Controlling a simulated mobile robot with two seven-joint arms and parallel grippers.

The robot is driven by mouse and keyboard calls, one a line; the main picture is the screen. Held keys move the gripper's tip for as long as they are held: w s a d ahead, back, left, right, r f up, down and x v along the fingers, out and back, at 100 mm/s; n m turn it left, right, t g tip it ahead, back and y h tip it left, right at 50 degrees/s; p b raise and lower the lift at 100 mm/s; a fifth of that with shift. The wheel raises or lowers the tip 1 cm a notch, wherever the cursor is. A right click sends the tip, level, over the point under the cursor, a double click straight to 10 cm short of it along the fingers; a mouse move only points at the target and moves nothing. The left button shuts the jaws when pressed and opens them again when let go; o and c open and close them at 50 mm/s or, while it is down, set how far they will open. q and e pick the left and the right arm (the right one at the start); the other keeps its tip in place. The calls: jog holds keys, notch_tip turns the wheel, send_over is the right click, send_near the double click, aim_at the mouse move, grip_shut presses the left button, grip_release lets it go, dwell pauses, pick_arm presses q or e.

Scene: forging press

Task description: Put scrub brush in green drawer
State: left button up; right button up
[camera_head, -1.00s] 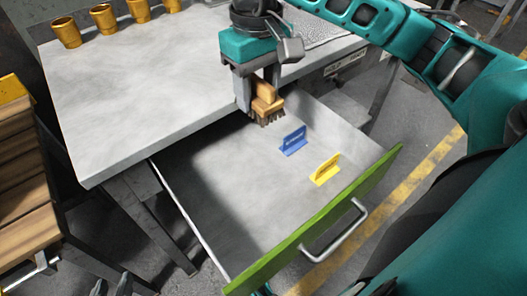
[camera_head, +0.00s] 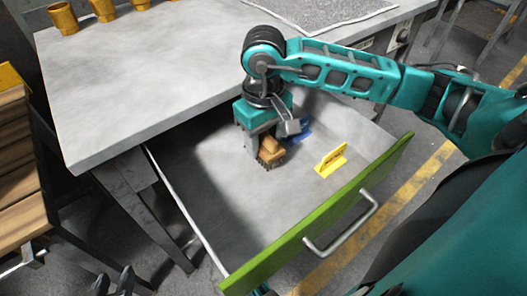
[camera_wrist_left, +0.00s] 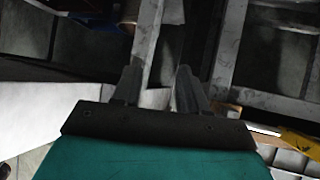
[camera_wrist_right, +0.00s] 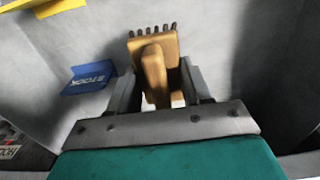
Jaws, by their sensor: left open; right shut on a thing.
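The scrub brush (camera_head: 270,152) has a wooden body and dark bristles. My right gripper (camera_head: 262,146) is shut on it and holds it inside the open green drawer (camera_head: 318,232), toward the table side. In the right wrist view the brush (camera_wrist_right: 153,62) sits between the fingers with its bristles pointing away. I cannot tell whether the bristles touch the drawer floor. My left gripper (camera_head: 113,282) is at the bottom left of the head view, outside the drawer. Its fingers are apart and empty in the left wrist view (camera_wrist_left: 158,88).
A blue sign (camera_wrist_right: 88,78) stands in the drawer beside the brush, and a yellow sign (camera_head: 331,160) stands nearer the green front. Several brass cups (camera_head: 64,18) stand on the table (camera_head: 140,85). Wooden boards (camera_head: 18,165) are at the left. The drawer's front-left floor is clear.

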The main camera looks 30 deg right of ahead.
aim_at(263, 151)
notch_tip(263, 151, down, 4)
jog(key=shift+r+b, duration=0.1)
jog(key=shift+b, duration=0.35)
jog(key=o, duration=1.1)
pick_arm(q)
jog(key=shift+w+d+f, duration=0.1)
jog(key=shift+w+f, duration=0.05)
jog(key=shift+f, duration=0.1)
pick_arm(e)
jog(key=shift+r, duration=0.1)
notch_tip(263, 151, up, 11)
jog(key=p, duration=0.2)
jog(key=shift+p, duration=0.4)
pick_arm(q)
jog(key=shift+s+a+r, duration=0.2)
jog(key=shift+a+r, duration=0.3)
jog(key=shift+r, duration=0.15)
pick_arm(e)
jog(key=shift+r, duration=0.4)
